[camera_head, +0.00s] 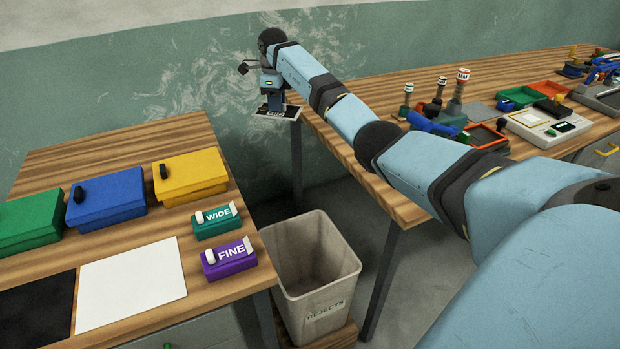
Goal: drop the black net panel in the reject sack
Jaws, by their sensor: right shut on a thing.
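My right gripper (272,104) is shut on a small dark panel (266,113) with a pale edge and white markings, which I take to be the black net panel. It holds the panel roughly flat in the air near the far wall, by the corner of the right table. The reject sack (328,300) is a beige, open-topped bin labelled "REJECTS" between the two tables. Its visible inside looks empty. The panel appears above the sack in the picture and apart from it; the exact distance is hard to tell. My left gripper is out of view.
The left table (120,148) carries green (30,220), blue (105,200) and yellow (190,176) boxes, "WIDE" (216,222) and "FINE" (229,260) boxes, a white sheet (130,283) and a black mat (35,315). My right arm crosses the right table (400,205), which holds tools and trays.

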